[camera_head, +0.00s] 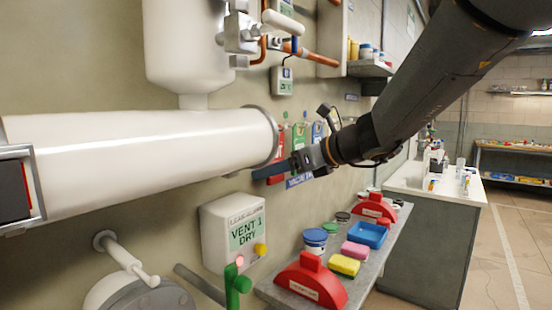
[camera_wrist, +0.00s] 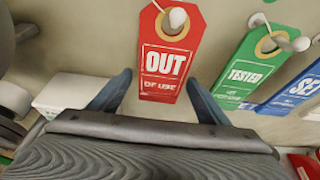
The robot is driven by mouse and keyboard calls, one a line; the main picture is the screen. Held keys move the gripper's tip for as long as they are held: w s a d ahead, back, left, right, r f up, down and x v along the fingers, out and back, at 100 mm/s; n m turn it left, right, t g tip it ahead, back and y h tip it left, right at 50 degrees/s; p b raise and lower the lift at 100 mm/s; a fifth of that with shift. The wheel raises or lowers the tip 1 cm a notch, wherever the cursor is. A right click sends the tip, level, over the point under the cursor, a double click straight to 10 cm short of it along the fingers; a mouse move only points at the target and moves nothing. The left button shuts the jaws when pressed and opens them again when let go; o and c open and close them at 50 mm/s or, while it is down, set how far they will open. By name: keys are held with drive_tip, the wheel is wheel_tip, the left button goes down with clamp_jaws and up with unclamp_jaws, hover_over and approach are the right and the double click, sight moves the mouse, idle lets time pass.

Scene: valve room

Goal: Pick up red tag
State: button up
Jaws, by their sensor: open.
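The red tag (camera_wrist: 168,62), marked "OUT OF USE", hangs flat on the wall from a white peg through its ringed hole. In the wrist view it is upright, slightly tilted, at the top centre. In the head view only part of the red tag (camera_head: 277,172) shows, between the white pipe and my gripper. My gripper (camera_wrist: 158,95) is open and empty, with its two blue fingers on either side of the tag's lower end. I cannot tell how deep the tag sits between them. In the head view my gripper (camera_head: 272,171) points left at the tag row.
A green "TESTED" tag (camera_wrist: 245,70) and a blue tag (camera_wrist: 295,90) hang to the right on their own pegs. In the head view a large white pipe (camera_head: 150,150) lies close left of my gripper. A cluttered shelf (camera_head: 300,298) stands below.

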drive_tip(key=shift+w+a+f, duration=0.1)
drive_tip(key=shift+a, duration=0.05)
drive_tip(key=c, duration=1.1)
